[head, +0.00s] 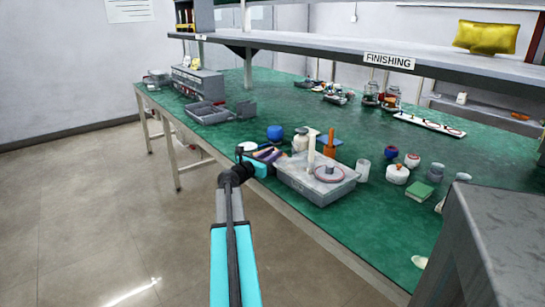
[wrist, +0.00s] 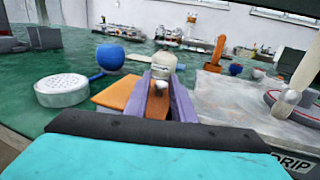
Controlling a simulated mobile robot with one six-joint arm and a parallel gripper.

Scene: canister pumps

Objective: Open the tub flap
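The grey tub (head: 290,184) stands at the near edge of the green bench. Its flat top looks closed over, but I cannot clearly make out the flap's edges. A cream post (head: 311,150) rises from the top beside a round grey piece with a pink ring (head: 328,174). In the wrist view the tub (wrist: 240,105) is at the right, marked DRIP, with the cream post (wrist: 303,72) leaning at the edge. My gripper (head: 270,153) is left of the tub and apart from the post. Its purple fingers (wrist: 167,85) are apart, with an orange-brown surface showing between them.
An orange item (head: 329,148) stands behind the tub. A clear cup (head: 363,170) is right of it. The FINISHING shelf (head: 390,61) hangs above.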

